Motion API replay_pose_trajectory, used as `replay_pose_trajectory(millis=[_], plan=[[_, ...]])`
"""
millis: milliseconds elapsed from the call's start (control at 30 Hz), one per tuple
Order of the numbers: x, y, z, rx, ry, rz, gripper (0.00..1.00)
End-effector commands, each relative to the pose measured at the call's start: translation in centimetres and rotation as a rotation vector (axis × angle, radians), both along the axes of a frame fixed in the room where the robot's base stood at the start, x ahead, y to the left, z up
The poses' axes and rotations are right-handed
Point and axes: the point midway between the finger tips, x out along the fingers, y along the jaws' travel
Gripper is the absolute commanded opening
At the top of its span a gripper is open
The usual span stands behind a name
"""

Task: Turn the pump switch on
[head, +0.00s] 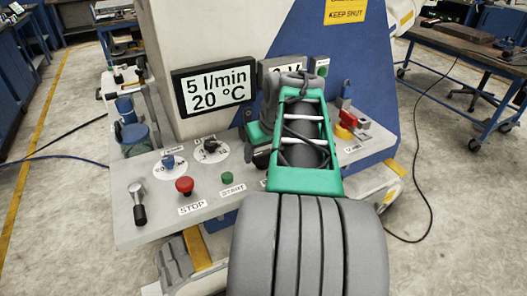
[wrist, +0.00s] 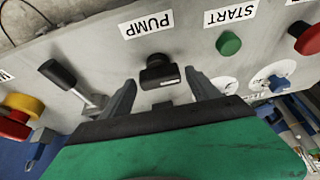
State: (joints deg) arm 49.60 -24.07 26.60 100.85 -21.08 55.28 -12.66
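The pump switch (wrist: 158,73) is a dark knob with a light mark on its front, below the PUMP label (wrist: 153,24), which appears upside down in the wrist view. My gripper (wrist: 161,80) is open, with one dark finger on each side of the switch. Gaps show between the fingers and the knob; I cannot tell how deep the fingertips reach past it. In the head view my grey and green arm covers the switch and the fingertips.
In the wrist view a black-handled lever (wrist: 62,76) and a red and yellow switch (wrist: 17,116) are on the left. The green START button (wrist: 229,43) and red STOP button (wrist: 306,39) are on the right. In the head view a display (head: 213,87) stands behind the panel.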

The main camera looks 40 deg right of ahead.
Motion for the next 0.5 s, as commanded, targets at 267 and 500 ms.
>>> replay_pose_trajectory(millis=[267, 500], plan=[[0.0, 0.0, -0.1, 0.001, 0.002, 0.001, 0.76], [-1.2, 0.3, 3.0, -0.002, 0.001, -0.001, 0.76]])
